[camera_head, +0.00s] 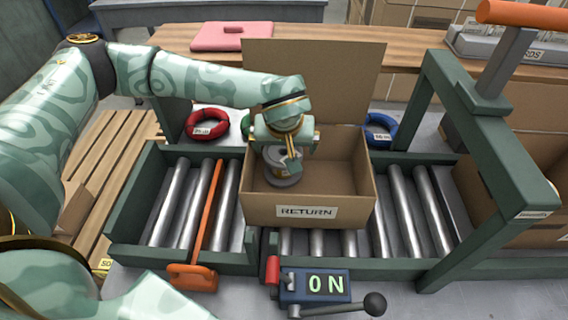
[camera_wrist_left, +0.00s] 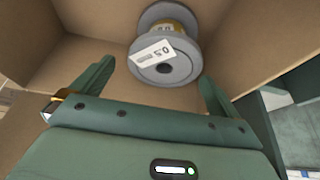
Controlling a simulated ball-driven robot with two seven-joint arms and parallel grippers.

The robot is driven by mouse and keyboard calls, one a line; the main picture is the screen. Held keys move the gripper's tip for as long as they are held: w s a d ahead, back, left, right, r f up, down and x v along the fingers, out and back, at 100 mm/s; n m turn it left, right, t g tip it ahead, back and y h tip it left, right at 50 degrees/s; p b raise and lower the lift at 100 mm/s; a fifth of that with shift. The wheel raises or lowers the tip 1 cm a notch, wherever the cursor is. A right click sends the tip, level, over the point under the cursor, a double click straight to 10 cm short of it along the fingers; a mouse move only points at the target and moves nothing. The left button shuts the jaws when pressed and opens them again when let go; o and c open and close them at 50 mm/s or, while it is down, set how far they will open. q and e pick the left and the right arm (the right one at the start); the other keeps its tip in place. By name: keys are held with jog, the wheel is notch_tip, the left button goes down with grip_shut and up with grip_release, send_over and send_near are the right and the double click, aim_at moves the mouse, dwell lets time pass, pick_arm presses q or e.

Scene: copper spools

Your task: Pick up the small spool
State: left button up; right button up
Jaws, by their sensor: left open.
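The small spool (camera_head: 283,172) is grey with a copper winding and stands in the RETURN cardboard box (camera_head: 308,212). In the left wrist view the spool (camera_wrist_left: 166,62) shows a white label reading 0.5 on its flange, beyond my fingertips. My left gripper (camera_head: 292,160) reaches down into the box and partly covers the spool in the head view. In the wrist view its two fingers (camera_wrist_left: 158,82) are apart, with nothing between them; the spool lies ahead of the gap. My right gripper is not in view.
The box stands on a roller conveyor (camera_head: 405,210), its back flap raised (camera_head: 312,75). An orange bar (camera_head: 208,215) crosses the rollers at left. A green frame (camera_head: 485,150) stands at right. Red (camera_head: 208,124) and blue (camera_head: 380,130) coils lie behind. An ON lever panel (camera_head: 315,287) is in front.

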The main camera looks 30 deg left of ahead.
aim_at(276, 173)
pick_arm(q)
jog(key=x, duration=0.1)
jog(key=b+x, duration=0.1)
jog(key=x, duration=0.1)
jog(key=b+x, duration=0.1)
jog(key=shift+s+a+f, duration=0.2)
jog(key=shift+f, duration=0.25)
jog(key=shift+w+f, duration=0.15)
jog(key=shift+f, duration=0.1)
jog(key=shift+r, duration=0.15)
jog(key=c, duration=0.9)
jog(key=shift+c, duration=0.7)
jog(key=shift+r, duration=0.15)
